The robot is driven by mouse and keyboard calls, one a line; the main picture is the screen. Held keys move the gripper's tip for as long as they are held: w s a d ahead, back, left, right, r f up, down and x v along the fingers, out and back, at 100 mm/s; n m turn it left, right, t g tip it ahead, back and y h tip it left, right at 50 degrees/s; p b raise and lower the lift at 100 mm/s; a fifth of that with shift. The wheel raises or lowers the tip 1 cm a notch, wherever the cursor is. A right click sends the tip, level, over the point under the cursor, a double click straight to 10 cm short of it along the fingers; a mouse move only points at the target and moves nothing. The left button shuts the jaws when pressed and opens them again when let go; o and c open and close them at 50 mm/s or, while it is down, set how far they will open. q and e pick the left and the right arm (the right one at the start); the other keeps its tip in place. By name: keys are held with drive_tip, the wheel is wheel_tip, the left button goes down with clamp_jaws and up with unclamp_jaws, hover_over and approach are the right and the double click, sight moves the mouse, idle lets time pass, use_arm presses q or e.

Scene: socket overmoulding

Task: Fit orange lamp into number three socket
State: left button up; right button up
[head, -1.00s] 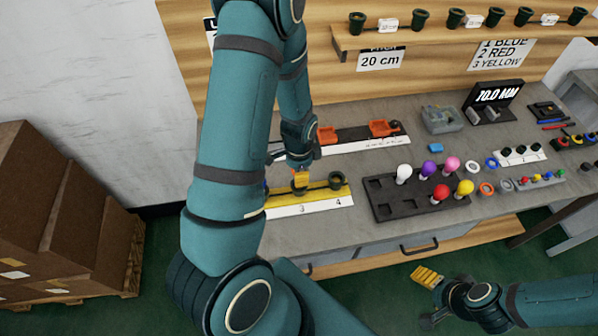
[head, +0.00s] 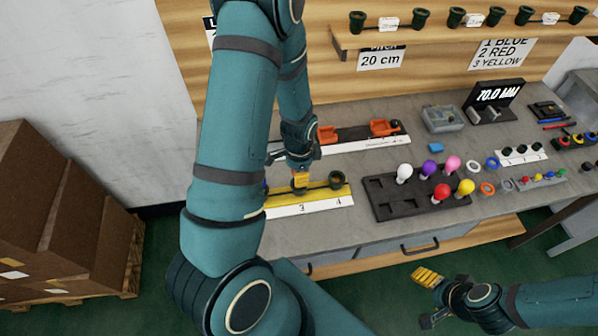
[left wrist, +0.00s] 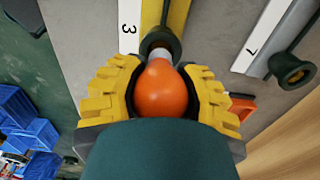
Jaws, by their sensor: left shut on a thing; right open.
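The orange lamp (left wrist: 162,90) is a round bulb with a pale base. My left gripper (left wrist: 160,98) is shut on it, with a yellow padded finger on each side. The lamp's base points at the dark green number three socket (left wrist: 160,42), beside the label 3, and meets its mouth; how deep it sits is hidden. In the head view my left gripper (head: 301,178) is over the socket (head: 300,188) on the yellow strip (head: 325,193), and the lamp is mostly hidden. My right gripper (head: 428,297) is open and empty, out in front of the bench.
Socket 4 (head: 337,180) is empty, to the right on the same strip. A dark tray (head: 390,211) with white, purple, pink, red and yellow bulbs stands right of it. A second rail with orange clamps (head: 381,128) lies behind. Cardboard boxes (head: 60,220) stand at left.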

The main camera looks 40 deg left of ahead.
use_arm(q)
drive_tip(key=shift+f+b, duration=0.8)
drive_tip(key=shift+f, duration=0.2)
drive_tip(key=o, duration=1.2)
wheel_tip(320, 180, up, 12)
drive_tip(key=shift+r, duration=0.1)
drive_tip(key=s+d+f+n+h, duration=0.1)
drive_tip(key=d+f+n, duration=0.2)
drive_tip(key=d+f, duration=0.3)
drive_tip(key=s+d+f+n+t+h+b, duration=0.1)
drive_tip(key=d+f+n, duration=0.2)
drive_tip(key=d+f, duration=0.3)
drive_tip(key=s+d+f+n+t+h+b, duration=0.1)
drive_tip(key=d+f, duration=0.4)
drive_tip(key=d, duration=0.6)
drive_tip(key=shift+s+d+f+n+h, duration=0.1)
drive_tip(key=shift+s+f+n+h, duration=0.15)
drive_tip(key=shift+n, duration=0.4)
drive_tip(key=shift+s+d+f+n+h, duration=0.15)
drive_tip(key=shift+s+n+h, duration=0.1)
drive_tip(key=shift+n, duration=0.4)
